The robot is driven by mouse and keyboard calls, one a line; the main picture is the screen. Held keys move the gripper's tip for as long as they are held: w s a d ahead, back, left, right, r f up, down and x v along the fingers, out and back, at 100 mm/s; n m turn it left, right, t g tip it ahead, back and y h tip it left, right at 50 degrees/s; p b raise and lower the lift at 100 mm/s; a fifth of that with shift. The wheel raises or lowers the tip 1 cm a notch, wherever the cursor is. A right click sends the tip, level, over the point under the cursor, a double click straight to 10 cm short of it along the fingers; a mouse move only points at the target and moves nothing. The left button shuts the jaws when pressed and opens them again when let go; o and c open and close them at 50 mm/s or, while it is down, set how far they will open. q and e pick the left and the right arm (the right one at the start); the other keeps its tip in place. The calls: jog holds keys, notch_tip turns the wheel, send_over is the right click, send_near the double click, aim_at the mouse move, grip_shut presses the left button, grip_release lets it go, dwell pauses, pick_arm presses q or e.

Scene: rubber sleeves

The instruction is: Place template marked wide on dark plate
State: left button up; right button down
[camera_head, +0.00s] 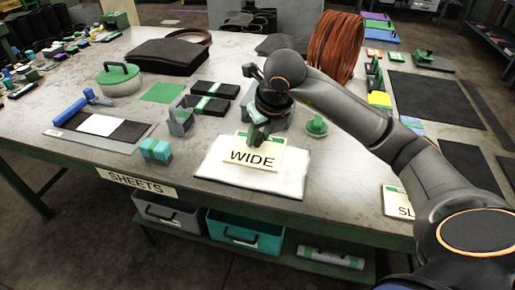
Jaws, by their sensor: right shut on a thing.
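The template marked WIDE (252,159) is a cream card with black letters and a green top edge. Dark flat plates lie at the right, a large one (436,98) and a smaller one (470,165). A dark sheet (130,132) lies on a grey board at the left. My left gripper is not in view.
A card reading SL (397,203) lies near the right front, partly behind my arm. A teal block (156,150), black blocks (214,89), a green-knobbed piece (316,125) and an orange coil (335,48) stand around. Bare table shows between the left board and the pad.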

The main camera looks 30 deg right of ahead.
aim_at(257, 147)
jog(key=shift+w+d+f, duration=0.25)
jog(key=shift+w+f, duration=0.35)
jog(key=shift+f, duration=0.2)
notch_tip(257, 147, down, 3)
jog(key=shift+w+d+f, duration=0.1)
jog(key=shift+w+f, duration=0.05)
jog(key=shift+f, duration=0.05)
jog(key=shift+f+b, duration=0.15)
jog(key=shift+b, duration=0.2)
jog(key=c, duration=0.5)
grip_release()
